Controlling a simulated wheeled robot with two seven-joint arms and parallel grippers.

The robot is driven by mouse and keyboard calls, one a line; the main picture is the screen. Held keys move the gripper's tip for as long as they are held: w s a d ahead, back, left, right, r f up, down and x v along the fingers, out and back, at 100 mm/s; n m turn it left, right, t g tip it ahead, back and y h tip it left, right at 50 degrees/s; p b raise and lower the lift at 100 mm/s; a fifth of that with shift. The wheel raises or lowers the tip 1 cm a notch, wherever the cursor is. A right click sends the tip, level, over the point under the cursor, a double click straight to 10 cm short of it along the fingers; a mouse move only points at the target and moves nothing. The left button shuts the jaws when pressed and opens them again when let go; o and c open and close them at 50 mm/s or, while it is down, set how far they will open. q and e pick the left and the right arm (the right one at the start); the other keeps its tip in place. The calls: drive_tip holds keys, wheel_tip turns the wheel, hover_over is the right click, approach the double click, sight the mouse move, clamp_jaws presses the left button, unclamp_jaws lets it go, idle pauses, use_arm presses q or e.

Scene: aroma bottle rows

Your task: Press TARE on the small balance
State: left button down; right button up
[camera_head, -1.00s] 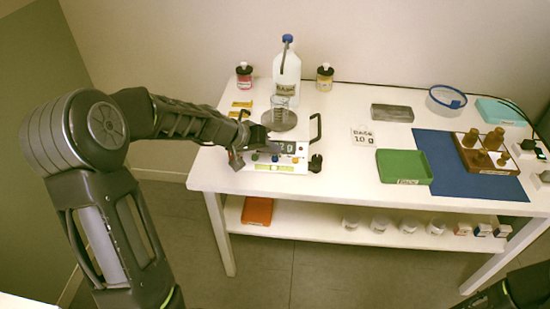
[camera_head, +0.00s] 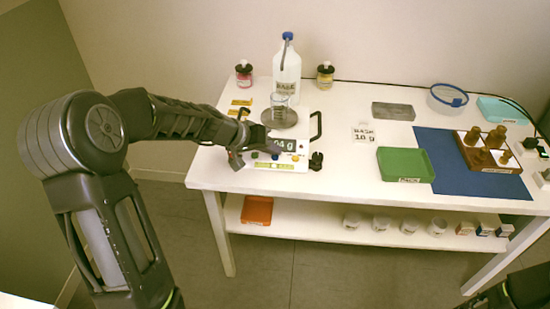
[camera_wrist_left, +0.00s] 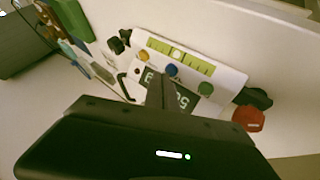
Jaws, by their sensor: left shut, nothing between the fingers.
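The small balance (camera_head: 300,163) stands at the table's left front edge, with colored buttons along its front panel. Its display (camera_head: 286,145) is lit, partly hidden by my gripper, and ends in "04 g". A clear beaker (camera_head: 280,104) stands on its round pan (camera_head: 272,121). My left gripper (camera_head: 273,149) is shut and empty, low over the display and the buttons. In the left wrist view, its fingertips (camera_wrist_left: 161,80) are beside the blue button (camera_wrist_left: 172,70); I cannot tell whether they touch it.
A handle stands right of the balance. Behind it are a large white bottle (camera_head: 287,75) and two small jars (camera_head: 244,75). A "BASE 10 g" card (camera_head: 362,135), a green tray (camera_head: 405,165) and a blue mat (camera_head: 455,185) lie to the right.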

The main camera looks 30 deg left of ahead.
use_arm(q)
drive_tip(key=shift+f+b, duration=0.4)
drive_tip(key=shift+b, duration=0.2)
idle(0.7)
idle(0.4)
drive_tip(key=shift+r+p, duration=0.4)
drive_tip(key=shift+r, duration=0.4)
drive_tip(key=shift+r, duration=0.1)
wheel_tip(320, 180, up, 5)
drive_tip(key=p, duration=0.3)
idle(0.8)
